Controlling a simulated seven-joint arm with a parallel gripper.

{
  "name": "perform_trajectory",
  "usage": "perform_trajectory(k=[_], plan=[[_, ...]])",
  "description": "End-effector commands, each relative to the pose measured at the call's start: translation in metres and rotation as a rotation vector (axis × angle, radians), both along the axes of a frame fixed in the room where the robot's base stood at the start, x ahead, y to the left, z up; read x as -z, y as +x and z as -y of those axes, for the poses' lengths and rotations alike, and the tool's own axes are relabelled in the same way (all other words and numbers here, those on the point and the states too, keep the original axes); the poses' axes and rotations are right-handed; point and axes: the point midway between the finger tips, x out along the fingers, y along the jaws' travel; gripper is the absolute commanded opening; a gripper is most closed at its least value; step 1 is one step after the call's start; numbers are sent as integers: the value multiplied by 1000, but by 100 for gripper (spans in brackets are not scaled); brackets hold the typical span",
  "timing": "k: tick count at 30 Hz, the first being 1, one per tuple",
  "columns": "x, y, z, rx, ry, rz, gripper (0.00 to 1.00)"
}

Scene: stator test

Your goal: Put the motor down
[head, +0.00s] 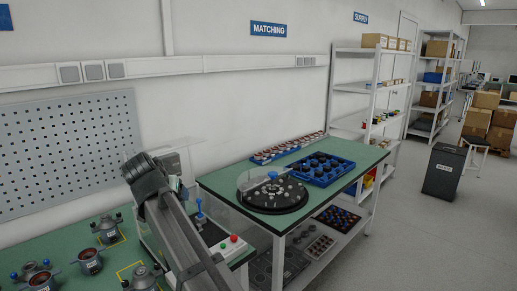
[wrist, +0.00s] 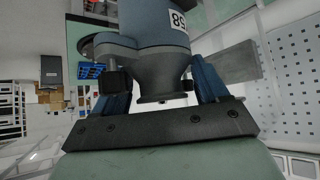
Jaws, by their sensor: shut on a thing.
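The motor (wrist: 155,28) fills the upper middle of the wrist view. It is a blue-grey round body with a dark grey tapered end and a white label reading "58". My gripper (wrist: 160,84) has its two blue fingers on either side of the tapered end and is shut on it. The contact faces are partly hidden. In the head view my arm rises in the foreground, and I cannot make out the held motor there. What is beneath the motor does not show clearly.
A green bench at lower left carries several round housings, one with a copper inside (head: 90,261), and yellow-marked squares. A control box with red and green buttons (head: 234,238) stands beside it. A second table holds a black turntable (head: 272,197) and blue tray (head: 321,169). A pegboard (head: 68,150) is behind.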

Motion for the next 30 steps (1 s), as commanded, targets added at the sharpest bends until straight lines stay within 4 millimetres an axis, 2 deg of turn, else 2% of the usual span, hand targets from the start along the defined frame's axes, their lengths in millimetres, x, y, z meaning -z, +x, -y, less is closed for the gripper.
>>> perform_trajectory(k=[1, 3, 15, 30], plan=[[0, 8, 15, 8, 2, 3, 0], [2, 18, 33, 13, 0, 3, 0], [17, 70, 129, 23, 0, 3, 0], [36, 113, 255, 21, 1, 2, 0]])
